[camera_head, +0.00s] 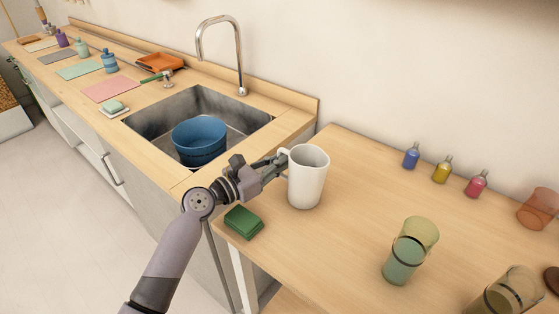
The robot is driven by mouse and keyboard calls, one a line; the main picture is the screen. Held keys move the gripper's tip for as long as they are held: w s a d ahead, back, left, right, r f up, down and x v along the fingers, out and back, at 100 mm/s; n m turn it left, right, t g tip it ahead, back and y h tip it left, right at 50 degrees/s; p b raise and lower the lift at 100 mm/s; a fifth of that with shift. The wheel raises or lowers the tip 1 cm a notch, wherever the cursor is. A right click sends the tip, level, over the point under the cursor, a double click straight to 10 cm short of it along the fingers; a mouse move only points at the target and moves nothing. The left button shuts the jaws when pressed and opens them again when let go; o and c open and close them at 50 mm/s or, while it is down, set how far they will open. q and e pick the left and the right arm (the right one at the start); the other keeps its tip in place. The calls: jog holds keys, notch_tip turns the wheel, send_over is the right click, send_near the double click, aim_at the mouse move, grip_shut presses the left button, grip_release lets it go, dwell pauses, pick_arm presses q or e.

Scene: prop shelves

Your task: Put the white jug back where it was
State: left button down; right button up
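The white jug (307,182) is upright at the left end of the wooden table, with its handle toward the sink. My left gripper (279,165) reaches in from the left and its fingers are at the jug's handle, appearing closed on it. The fingers partly hide the handle. I cannot tell whether the jug's base touches the table or is slightly above it. My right gripper is not in view.
A green sponge (243,222) lies near the table's front left edge. The sink (240,127) holds a blue pot (199,141). Small bottles (411,156) stand along the wall, and a greenish glass (409,250) stands front right. The table's middle (362,195) is clear.

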pick_arm(q)
jog(key=c, duration=2.2)
grip_release()
jog(key=shift+f, duration=0.15)
jog(key=o, duration=0.5)
jog(key=shift+s+a, duration=0.1)
jog(key=shift+a, duration=0.05)
jog(key=v, duration=1.1)
jog(key=shift+s+a, duration=0.2)
jog(key=shift+s, duration=0.15)
